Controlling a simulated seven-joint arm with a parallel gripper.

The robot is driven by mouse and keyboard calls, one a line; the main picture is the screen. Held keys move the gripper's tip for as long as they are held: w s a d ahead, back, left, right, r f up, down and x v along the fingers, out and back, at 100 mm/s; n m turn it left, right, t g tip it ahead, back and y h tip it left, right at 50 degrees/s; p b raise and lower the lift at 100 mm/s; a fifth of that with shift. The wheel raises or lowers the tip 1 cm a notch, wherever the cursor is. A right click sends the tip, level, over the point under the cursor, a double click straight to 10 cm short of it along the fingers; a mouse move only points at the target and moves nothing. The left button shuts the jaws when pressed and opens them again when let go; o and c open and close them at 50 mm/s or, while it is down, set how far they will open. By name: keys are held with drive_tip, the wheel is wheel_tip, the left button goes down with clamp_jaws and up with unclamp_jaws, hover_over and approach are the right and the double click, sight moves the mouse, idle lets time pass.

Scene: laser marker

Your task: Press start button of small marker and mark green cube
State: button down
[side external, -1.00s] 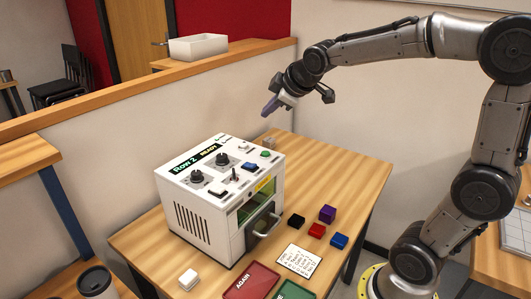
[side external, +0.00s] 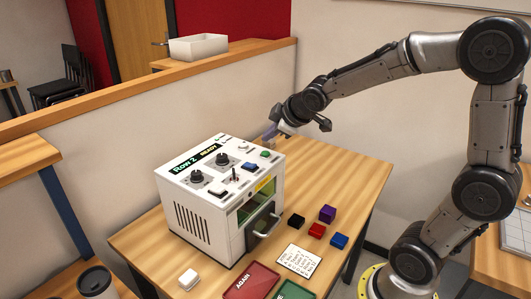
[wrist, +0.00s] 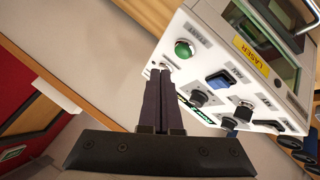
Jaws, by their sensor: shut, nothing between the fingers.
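The small laser marker (side external: 196,218) is a white box on the wooden table, with a panel of knobs and switches on top. Its display reads "Row 2 READY". A round green button (side external: 265,154) sits at the panel's far right corner and shows large in the wrist view (wrist: 183,49). My gripper (side external: 269,138) is shut and empty, just above and behind that button. In the wrist view its fingertips (wrist: 160,74) are beside the button, apart from it in the picture. The front door with its handle is closed. I see no green cube; the tinted window hides the inside.
Black (side external: 296,221), purple (side external: 327,213), red (side external: 316,230) and blue (side external: 339,240) cubes stand right of the marker. A white cube (side external: 188,279) is in front. A note card (side external: 298,261), a red "AGAIN" tray (side external: 251,282) and a green tray (side external: 293,290) lie nearby.

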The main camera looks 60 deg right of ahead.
sight(261, 152)
drive_tip(key=shift+f, duration=0.95)
drive_tip(key=shift+f, duration=0.15)
idle(1.3)
drive_tip(key=shift+f, duration=0.3)
drive_tip(key=shift+f, duration=0.45)
idle(0.8)
drive_tip(key=shift+r, duration=0.85)
wheel_tip(261, 152, up, 5)
drive_tip(key=shift+r, duration=0.1)
idle(0.4)
